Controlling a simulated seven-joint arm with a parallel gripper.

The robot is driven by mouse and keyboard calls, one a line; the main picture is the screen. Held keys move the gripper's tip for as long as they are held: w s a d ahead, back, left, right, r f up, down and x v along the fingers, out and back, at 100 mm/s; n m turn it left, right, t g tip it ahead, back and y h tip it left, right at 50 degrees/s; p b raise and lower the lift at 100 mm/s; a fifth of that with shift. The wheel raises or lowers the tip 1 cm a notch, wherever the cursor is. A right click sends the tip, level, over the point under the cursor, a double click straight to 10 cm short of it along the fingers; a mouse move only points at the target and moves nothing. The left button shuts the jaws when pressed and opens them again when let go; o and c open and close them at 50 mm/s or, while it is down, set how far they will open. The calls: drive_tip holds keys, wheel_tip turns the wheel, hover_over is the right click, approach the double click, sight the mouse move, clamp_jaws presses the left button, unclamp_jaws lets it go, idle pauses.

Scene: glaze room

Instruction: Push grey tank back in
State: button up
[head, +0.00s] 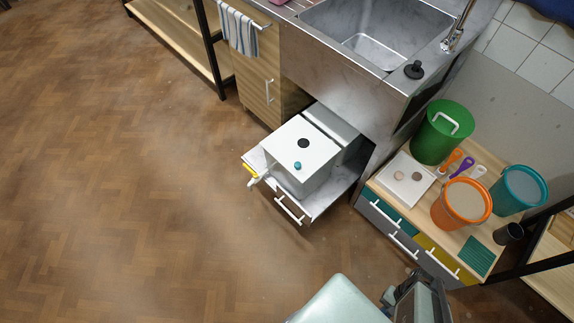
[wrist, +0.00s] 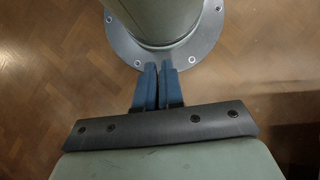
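The grey tank (head: 321,183) stands upright on a pulled-out drawer (head: 322,207) below the sink. It has a white top with a black round cap and a small teal knob, and a pale spout sticks out at its front left. The drawer has a white bar handle (head: 290,210) on its front. My gripper (wrist: 158,72) shows two blue fingers almost together with nothing between them, pointing at a round bolted base on the floor. In the head view my arm is at the bottom edge, well apart from the tank, and its fingertips are not clear.
A steel sink unit (head: 355,75) overhangs the back of the drawer. A low cabinet (head: 440,240) to the right holds a green bucket (head: 437,138), an orange bucket (head: 462,204), a teal bucket (head: 518,190) and tools. A wooden cupboard (head: 257,85) stands left. Floor in front is clear.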

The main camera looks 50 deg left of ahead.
drive_tip(key=a+n+h, duration=0.1)
drive_tip(key=a, duration=0.2)
drive_tip(key=a+n, duration=0.2)
drive_tip(key=a, duration=0.1)
drive_tip(key=a+n+t+h, duration=0.1)
drive_tip(key=a, duration=0.2)
drive_tip(key=shift+s+n+h, duration=0.25)
drive_tip(key=shift+n+h, duration=0.05)
drive_tip(key=shift+n, duration=0.1)
clamp_jaws()
drive_tip(key=s+a+f+n+t+h, duration=0.15)
drive_tip(key=s+a+n+t, duration=0.35)
drive_tip(key=a, duration=0.6)
drive_tip(key=s+a+f+n+t, duration=0.1)
drive_tip(key=a+f+n+t, duration=0.35)
drive_tip(key=a, duration=0.75)
drive_tip(key=s+a+f+n+t, duration=0.1)
drive_tip(key=s+a+n+t, duration=0.2)
drive_tip(key=a+n, duration=0.6)
drive_tip(key=n+t+y, duration=0.5)
drive_tip(key=n+t, duration=0.6)
drive_tip(key=n, duration=0.1)
approach(290, 173)
drive_tip(key=shift+h, duration=0.25)
drive_tip(key=w, duration=0.6)
drive_tip(key=shift+w+d+r, duration=0.1)
drive_tip(key=shift+w+r, duration=0.2)
drive_tip(key=shift+r, duration=0.05)
drive_tip(key=shift+w, duration=0.1)
